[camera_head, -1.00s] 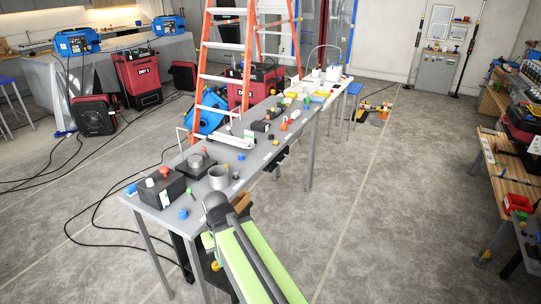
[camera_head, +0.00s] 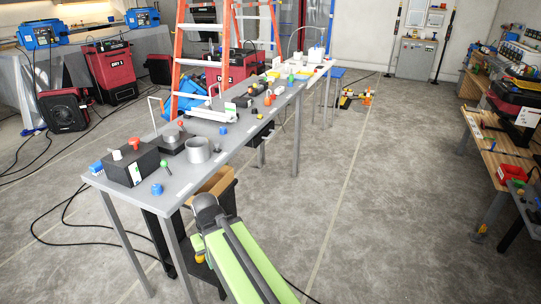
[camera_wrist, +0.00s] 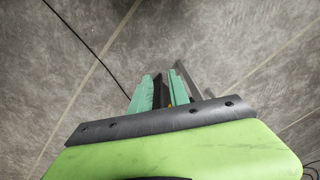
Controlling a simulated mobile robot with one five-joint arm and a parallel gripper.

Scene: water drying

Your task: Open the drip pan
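I cannot pick out the drip pan with certainty. A dark box-like part (camera_head: 262,134) sits under the right edge of the long grey table (camera_head: 232,141) in the head view; I cannot tell whether it is the pan. A brown open box (camera_head: 216,182) shows under the near end of the table. My gripper (camera_wrist: 161,82) shows in the wrist view with its two green fingers apart. It points toward the floor, with a dark and orange thing partly visible beyond the gap. In the head view my arm hides the gripper.
The tabletop holds a grey cup (camera_head: 198,150), a black block (camera_head: 132,166) and several small coloured knobs. An orange ladder (camera_head: 181,60) and red dryers (camera_head: 110,70) stand behind. A wooden bench (camera_head: 497,150) is at right. The floor between is clear.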

